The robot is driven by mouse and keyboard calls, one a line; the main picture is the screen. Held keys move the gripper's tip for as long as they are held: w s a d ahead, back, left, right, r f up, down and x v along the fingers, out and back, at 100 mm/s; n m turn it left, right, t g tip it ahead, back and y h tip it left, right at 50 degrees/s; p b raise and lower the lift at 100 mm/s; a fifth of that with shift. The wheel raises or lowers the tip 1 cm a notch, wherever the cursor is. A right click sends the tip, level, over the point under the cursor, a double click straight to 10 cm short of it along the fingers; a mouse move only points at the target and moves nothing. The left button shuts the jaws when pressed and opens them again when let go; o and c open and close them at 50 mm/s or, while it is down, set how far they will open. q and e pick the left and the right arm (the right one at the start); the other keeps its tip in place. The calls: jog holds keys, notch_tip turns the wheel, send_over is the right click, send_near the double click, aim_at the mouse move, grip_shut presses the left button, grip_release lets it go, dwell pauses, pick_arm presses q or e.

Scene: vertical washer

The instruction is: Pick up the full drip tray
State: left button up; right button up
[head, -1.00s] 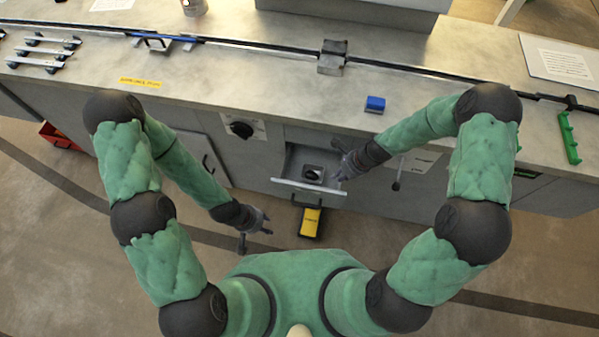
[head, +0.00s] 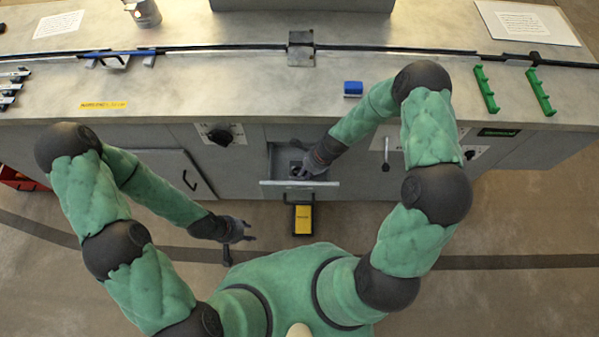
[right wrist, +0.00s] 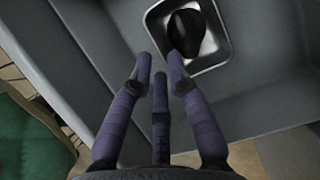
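A small square metal tray (right wrist: 205,52) with a dark rounded content sits in the open grey drawer (head: 270,184) of the counter front; I take it to be the drip tray. In the head view my right gripper (head: 305,168) reaches into the drawer and mostly hides the tray. In the right wrist view my right gripper (right wrist: 160,75) has its fingers apart, with nothing between them. Its tips are close to the tray's near rim; I cannot tell if they touch. My left gripper (head: 240,243) hangs low before the counter, fingers spread and empty.
A yellow and black box (head: 303,219) stands on the floor below the drawer. A closed cabinet door with a handle (head: 190,180) is left of it, a lever (head: 386,155) right.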

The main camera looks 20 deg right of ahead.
jog(key=b+x, duration=0.2)
jog(key=x, duration=0.3)
grip_shut()
jog(key=shift+s, duration=0.1)
notch_tip(320, 180, up, 19)
jog(key=p, duration=1)
jog(key=s+a+b, duration=0.2)
jog(key=s, duration=0.6)
jog(key=s+a+b, duration=0.2)
jog(key=s+a, duration=0.1)
jog(key=s, duration=0.6)
jog(key=shift+f+b, duration=0.35)
jog(key=shift+f, duration=0.05)
